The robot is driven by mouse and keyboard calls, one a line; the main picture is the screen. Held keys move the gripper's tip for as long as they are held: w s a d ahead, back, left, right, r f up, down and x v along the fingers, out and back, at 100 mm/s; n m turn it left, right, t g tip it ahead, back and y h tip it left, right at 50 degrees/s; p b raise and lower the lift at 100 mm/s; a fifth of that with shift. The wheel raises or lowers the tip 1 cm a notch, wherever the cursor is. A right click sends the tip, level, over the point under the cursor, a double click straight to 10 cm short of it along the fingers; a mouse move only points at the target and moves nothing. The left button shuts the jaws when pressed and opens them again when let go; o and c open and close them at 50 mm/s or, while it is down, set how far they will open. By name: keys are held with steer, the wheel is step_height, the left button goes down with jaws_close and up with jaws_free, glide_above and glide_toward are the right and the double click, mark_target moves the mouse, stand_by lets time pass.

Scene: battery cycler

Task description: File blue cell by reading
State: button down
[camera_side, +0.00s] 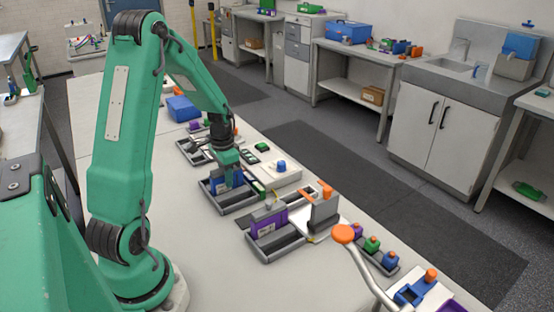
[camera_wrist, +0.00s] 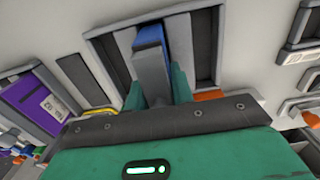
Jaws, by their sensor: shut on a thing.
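The blue cell (camera_side: 237,178) is in the jaws of my gripper (camera_side: 229,165), which is shut on it. The cell is low at a dark grey tray (camera_side: 240,203), within its outline in the side view. Whether it touches the tray floor is unclear. In the wrist view the green fingers (camera_wrist: 158,92) stand on either side of a grey block, with the blue cell (camera_wrist: 150,35) showing beyond it, inside the tray frame (camera_wrist: 101,45). Any reading on the cell is hidden.
A purple cell (camera_side: 268,223) stands in a similar tray nearer the camera. Beside my gripper is a white unit with a blue knob (camera_side: 281,165). A grey upright block (camera_side: 323,214) and an orange-knobbed lever (camera_side: 343,234) stand to the right.

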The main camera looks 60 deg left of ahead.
steer(key=shift+f, duration=0.15)
steer(key=c, duration=1.1)
jaws_free()
steer(key=shift+r, duration=3.9)
